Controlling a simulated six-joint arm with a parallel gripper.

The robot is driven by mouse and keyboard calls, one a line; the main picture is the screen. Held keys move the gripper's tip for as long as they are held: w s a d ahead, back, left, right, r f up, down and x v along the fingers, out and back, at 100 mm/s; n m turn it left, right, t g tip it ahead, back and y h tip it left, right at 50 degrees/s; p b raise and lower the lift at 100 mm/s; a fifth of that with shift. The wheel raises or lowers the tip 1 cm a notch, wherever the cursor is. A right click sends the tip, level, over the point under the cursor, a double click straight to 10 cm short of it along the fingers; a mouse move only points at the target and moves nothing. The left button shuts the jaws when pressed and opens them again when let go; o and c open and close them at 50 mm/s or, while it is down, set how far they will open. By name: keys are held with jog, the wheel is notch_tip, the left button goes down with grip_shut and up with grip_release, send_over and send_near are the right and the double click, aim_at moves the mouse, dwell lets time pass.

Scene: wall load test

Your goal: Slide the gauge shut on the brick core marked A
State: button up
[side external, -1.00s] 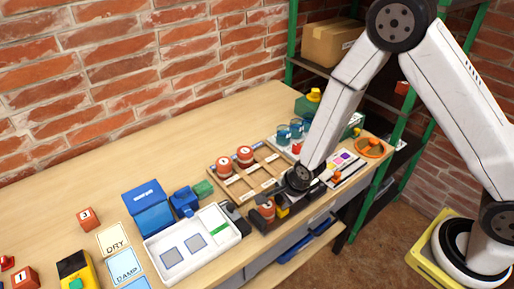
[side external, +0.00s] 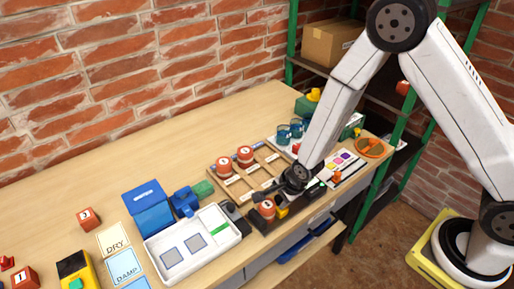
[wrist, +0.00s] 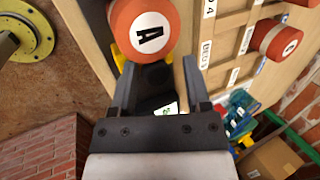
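The brick core marked A is a red-orange cylinder (wrist: 144,27) with a white label at the top of the wrist view. In the side view the core (side external: 266,207) sits at the bench's front edge in the dark gauge. A yellow part of the gauge (side external: 282,211) is beside the core; some yellow also shows by it in the wrist view (wrist: 119,57). My gripper (wrist: 160,68) is open, its fingers apart on either side of a dark gauge part (wrist: 155,80) with a small green-lit display. Whether the fingers touch it, I cannot tell.
A wooden rack (side external: 222,171) with two red cores stands just behind. A white tray (side external: 154,246) lies left, with a blue box (side external: 149,212) beyond it. Blue cups (side external: 290,130) stand at the back right. The bench toward the wall is clear.

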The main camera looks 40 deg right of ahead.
jog(key=shift+s+f, duration=0.15)
jog(key=shift+s, duration=0.15)
dwell(0.4)
jog(key=shift+w+r, duration=0.1)
jog(key=shift+r, duration=3.45)
jog(key=shift+r, duration=0.1)
jog(key=shift+s+d+r+n, duration=0.3)
jog(key=shift+d+r+n, duration=0.1)
jog(key=shift+n, duration=0.2)
jog(key=s+d+r+n+g, duration=0.1)
jog(key=s+d+r+n, duration=0.3)
jog(key=n, duration=0.4)
jog(key=s+d+r+n+g, duration=0.1)
jog(key=s+d+r+n, duration=0.3)
jog(key=s+n, duration=0.3)
jog(key=shift+d+n+h, duration=0.25)
jog(key=shift+n+h, duration=0.15)
jog(key=shift+n, duration=0.4)
